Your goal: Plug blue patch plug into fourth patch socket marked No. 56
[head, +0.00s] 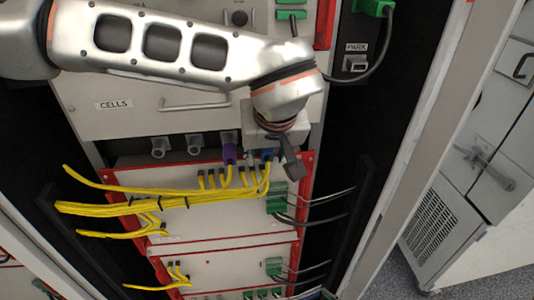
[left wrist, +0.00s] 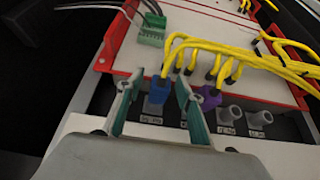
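The blue patch plug (left wrist: 157,86) points at, or sits in, the grey socket at the end of a row of patch sockets; how deep it sits I cannot tell. In the head view the blue plug (head: 267,154) is at the row's right end, partly hidden by my left gripper (head: 280,163). In the left wrist view my left gripper (left wrist: 154,90) is open, with one teal-padded finger on each side of the blue plug and visible gaps. The socket labels are too small to read. My right gripper is not in view.
Two grey sockets (head: 160,147) further left are empty. Yellow cables (head: 150,200) cross the red-edged panel just below, and a green connector (head: 277,196) sits close to the gripper. The PARK socket (head: 356,63) is at upper right.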

